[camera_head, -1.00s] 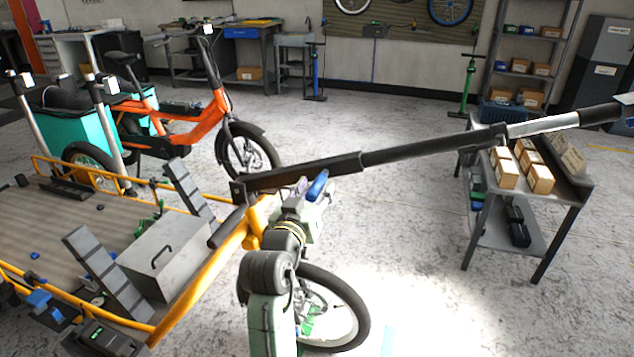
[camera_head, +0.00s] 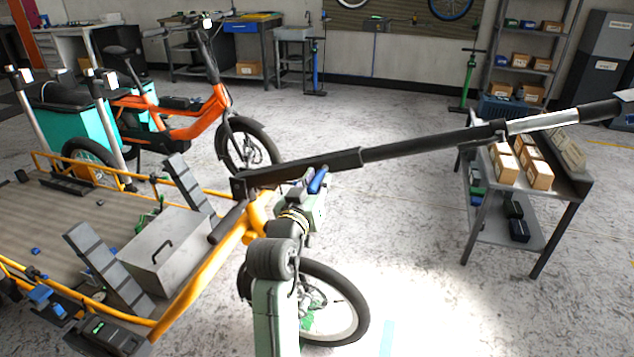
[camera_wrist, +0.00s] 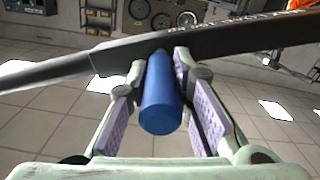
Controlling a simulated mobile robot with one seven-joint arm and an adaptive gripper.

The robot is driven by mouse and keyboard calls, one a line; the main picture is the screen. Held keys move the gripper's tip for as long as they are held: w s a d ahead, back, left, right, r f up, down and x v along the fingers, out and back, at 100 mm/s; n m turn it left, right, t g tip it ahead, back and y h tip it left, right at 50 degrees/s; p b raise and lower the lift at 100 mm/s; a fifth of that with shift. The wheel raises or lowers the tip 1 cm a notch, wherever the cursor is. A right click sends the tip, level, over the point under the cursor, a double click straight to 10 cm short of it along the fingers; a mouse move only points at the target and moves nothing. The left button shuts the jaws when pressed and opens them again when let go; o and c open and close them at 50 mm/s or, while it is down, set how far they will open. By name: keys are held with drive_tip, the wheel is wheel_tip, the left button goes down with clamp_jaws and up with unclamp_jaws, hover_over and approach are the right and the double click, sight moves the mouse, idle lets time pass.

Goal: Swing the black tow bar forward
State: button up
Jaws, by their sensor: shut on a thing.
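The black tow bar (camera_head: 430,145) runs from the yellow cargo bike's front frame (camera_head: 215,265) out to the right, rising a little, with a silver section near its far end. It also crosses the top of the wrist view (camera_wrist: 225,40). A blue handle (camera_head: 317,180) sticks out from the bar near its bike end. In the wrist view the blue handle (camera_wrist: 163,105) stands between the purple-padded fingers of my gripper (camera_wrist: 160,75), which is shut on it. In the head view my gripper (camera_head: 308,197) is partly hidden by my wrist.
The bar's far end passes over or in front of a metal table (camera_head: 575,190) with small boxes (camera_head: 540,175); I cannot tell the gap. An orange bike (camera_head: 190,125) stands behind. A grey metal box (camera_head: 165,250) sits on the cargo deck. Floor between is clear.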

clamp_jaws()
wheel_tip(320, 180, down, 7)
drive_tip(key=d+m+b, duration=0.1)
drive_tip(key=b, duration=0.5)
drive_tip(key=shift+s+d+m, duration=0.25)
drive_tip(key=shift+d+m, duration=0.05)
drive_tip(key=shift+d, duration=0.05)
drive_tip(key=shift+f, duration=0.1)
drive_tip(key=o, duration=0.6)
unclamp_jaws()
drive_tip(key=shift+o, duration=1.1)
drive_tip(key=shift+r, duration=0.2)
